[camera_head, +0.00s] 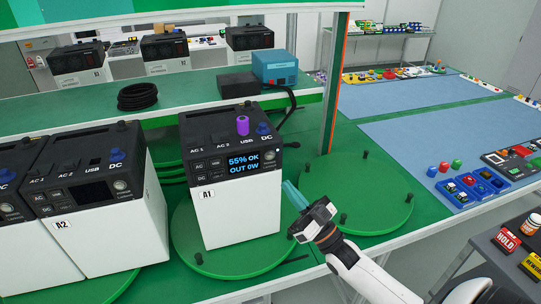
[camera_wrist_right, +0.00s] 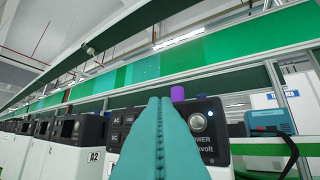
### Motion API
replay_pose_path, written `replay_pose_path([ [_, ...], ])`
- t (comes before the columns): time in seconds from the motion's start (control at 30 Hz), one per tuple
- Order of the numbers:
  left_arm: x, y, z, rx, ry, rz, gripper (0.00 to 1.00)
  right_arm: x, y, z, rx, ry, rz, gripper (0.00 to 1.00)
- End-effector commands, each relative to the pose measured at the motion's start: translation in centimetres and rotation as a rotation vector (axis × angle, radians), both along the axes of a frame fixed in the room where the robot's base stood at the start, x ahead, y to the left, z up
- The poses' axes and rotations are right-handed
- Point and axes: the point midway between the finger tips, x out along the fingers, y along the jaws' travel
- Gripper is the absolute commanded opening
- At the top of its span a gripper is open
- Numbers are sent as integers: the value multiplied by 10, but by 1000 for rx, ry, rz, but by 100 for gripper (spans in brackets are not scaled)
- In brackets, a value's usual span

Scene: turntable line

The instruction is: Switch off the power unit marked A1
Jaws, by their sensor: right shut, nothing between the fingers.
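The power unit marked A1 (camera_head: 240,220) is a white box with a dark top panel, upright on a green turntable. Its screen (camera_head: 243,163) is lit and reads "55% OK" and "OUT 0W". A purple plug (camera_head: 242,126) stands on its top. In the right wrist view the round POWER button (camera_wrist_right: 197,122) looks lit, just right of my fingers. My right gripper (camera_head: 290,190) is shut and empty, its teal fingertips to the right of the unit's front. In the wrist view the teal fingers (camera_wrist_right: 160,102) hide part of the panel. My left gripper is out of view.
Unit A2 (camera_head: 100,240), with a dark screen, stands left of A1. An emptier green turntable (camera_head: 370,195) with pegs lies to the right. Behind are a coiled black cable (camera_head: 137,97) and a blue box (camera_head: 275,67). An orange-edged post (camera_head: 335,90) rises at the back right.

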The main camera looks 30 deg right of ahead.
Motion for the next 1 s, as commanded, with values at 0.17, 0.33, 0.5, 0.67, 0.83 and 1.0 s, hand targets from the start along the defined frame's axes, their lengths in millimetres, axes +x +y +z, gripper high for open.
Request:
replay_pose_path([
  [0.17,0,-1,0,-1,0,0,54,-1,0,5,3,-17,6,0],
  [0.33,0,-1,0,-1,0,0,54,-1,0,5,2,-15,6,0],
  [0.5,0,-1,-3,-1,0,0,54,3,-1,3,2,-15,6,0],
  [0.67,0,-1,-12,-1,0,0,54,19,-4,2,2,-17,5,0],
  [0.83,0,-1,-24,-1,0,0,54,44,-10,1,1,-17,6,0],
  [1.0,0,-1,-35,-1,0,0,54,65,-15,1,1,-16,5,0],
])
